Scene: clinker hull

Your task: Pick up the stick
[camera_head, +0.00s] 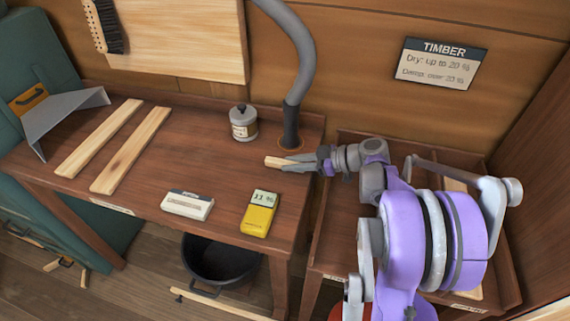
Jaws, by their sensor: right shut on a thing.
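A short pale wooden stick (273,162) shows at the tip of my right gripper (291,163), above the right part of the brown bench near the base of the grey pipe. My right gripper is shut on the stick; its fingers hide part of it. Two longer pale wooden strips, a left one (99,138) and a right one (131,150), lie side by side on the left part of the bench. My left gripper is not in view.
The bench (153,178) also carries a jar (243,124), a yellow meter (259,215) reading about 11 %, and a small white box (187,205). A grey pipe (300,70) rises behind. A dark bucket (215,262) stands below. The bench middle is clear.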

